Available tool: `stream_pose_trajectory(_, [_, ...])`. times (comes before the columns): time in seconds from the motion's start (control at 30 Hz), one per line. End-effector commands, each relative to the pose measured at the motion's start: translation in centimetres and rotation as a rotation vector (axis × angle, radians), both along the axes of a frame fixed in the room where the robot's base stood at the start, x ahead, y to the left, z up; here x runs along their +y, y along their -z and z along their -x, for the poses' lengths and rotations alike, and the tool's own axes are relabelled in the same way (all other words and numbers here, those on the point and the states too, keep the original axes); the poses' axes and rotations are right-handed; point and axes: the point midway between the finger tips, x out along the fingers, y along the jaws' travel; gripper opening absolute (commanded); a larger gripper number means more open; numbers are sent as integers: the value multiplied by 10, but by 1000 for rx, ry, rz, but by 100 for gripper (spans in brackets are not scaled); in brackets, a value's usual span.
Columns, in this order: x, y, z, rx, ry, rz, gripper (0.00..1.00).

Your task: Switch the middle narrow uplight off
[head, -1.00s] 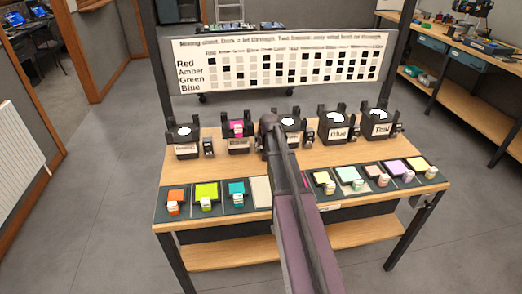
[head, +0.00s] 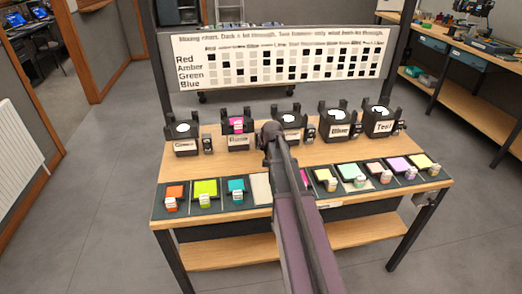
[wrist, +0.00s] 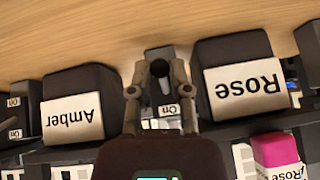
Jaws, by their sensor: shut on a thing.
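A row of black uplights stands on the wooden table. In the wrist view the Amber uplight (wrist: 72,103) is on the left and the Rose uplight (wrist: 240,85) on the right, labels upside down. Between them is a small switch (wrist: 168,110) with an "On" tag and a dark round-ended lever. My gripper (wrist: 160,75) has its fingers on either side of this lever and is shut on it. In the head view my gripper (head: 272,133) and arm cover this switch and part of the middle uplight (head: 289,120). The Rose uplight (head: 237,128) stands just left of my gripper.
Other uplights stand at the left (head: 183,134) and right (head: 380,118). Coloured gel squares lie along the front strip (head: 220,191). A chart board (head: 285,58) stands behind. Another "On" switch (wrist: 14,132) is beside Amber. Bare wood lies between uplights and strip.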

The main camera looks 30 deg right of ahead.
Motion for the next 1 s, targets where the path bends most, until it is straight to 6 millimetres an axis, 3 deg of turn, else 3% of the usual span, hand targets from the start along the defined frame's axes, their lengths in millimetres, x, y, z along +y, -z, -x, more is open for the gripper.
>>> stream_pose_trajectory(0.27, [1, 0, 0, 0, -2, -3, 0])
stream_pose_trajectory(0.3, [1, 0, 0, 0, -2, -3, 37])
stream_pose_trajectory(0.4, [1, 0, 0, 0, -1, -2, 60])
stream_pose_trajectory(1.0, [0, -2, 0, 1, 0, 0, 60])
